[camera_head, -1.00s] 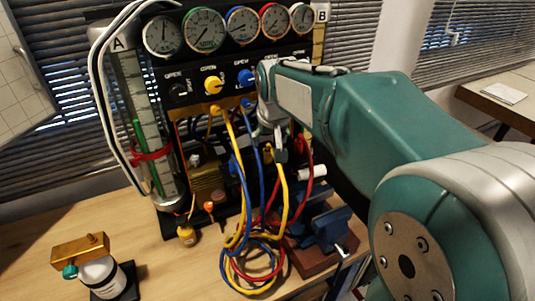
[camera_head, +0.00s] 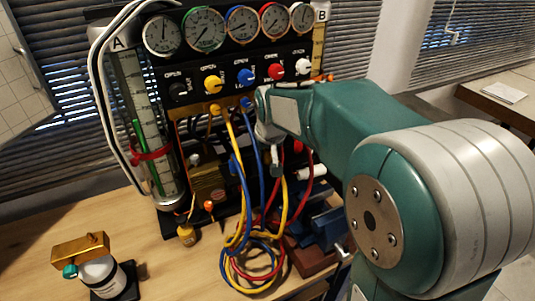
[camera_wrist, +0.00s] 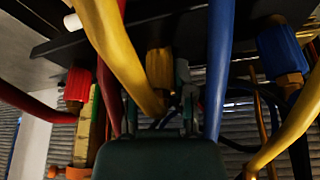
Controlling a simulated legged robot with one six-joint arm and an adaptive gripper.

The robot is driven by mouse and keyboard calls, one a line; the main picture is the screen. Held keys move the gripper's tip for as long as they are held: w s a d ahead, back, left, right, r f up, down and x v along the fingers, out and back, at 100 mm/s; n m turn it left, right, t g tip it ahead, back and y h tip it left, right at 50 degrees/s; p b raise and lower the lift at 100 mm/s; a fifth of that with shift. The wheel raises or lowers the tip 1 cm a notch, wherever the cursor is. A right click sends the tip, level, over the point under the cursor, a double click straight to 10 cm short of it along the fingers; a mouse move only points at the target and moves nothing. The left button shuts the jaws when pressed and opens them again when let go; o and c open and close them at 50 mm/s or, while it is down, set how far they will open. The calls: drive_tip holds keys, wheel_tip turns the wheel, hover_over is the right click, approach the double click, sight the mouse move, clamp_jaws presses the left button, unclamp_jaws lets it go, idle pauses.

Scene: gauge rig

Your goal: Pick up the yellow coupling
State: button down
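The yellow coupling (camera_wrist: 160,68) shows in the wrist view just beyond my gripper (camera_wrist: 160,112), near the middle. A thick yellow hose crosses in front of it and partly hides my fingertips. In the head view, a yellow coupling (camera_head: 214,108) sits on the rig below the yellow knob; I cannot tell whether it is the same one. My gripper (camera_head: 277,160) there is small, in front of the rig among the hoses. Its fingers are too dark and covered to tell whether they are open or hold anything.
Red (camera_wrist: 78,85) and blue (camera_wrist: 280,50) couplings flank the yellow one. Looped hoses (camera_head: 250,262) hang down to the table. A blue vise (camera_head: 325,226) stands at the right. A brass-topped canister (camera_head: 100,275) stands front left. Bare wood (camera_head: 150,225) lies between.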

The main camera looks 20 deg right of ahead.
idle(0.3)
drive_tip(key=r, duration=0.3)
drive_tip(key=shift+s+r, duration=0.2)
drive_tip(key=shift+r, duration=0.15)
drive_tip(key=s+r, duration=0.9)
drive_tip(key=s, duration=0.4)
drive_tip(key=shift+s+d, duration=0.3)
drive_tip(key=shift+d, duration=0.05)
drive_tip(key=shift+a, duration=0.15)
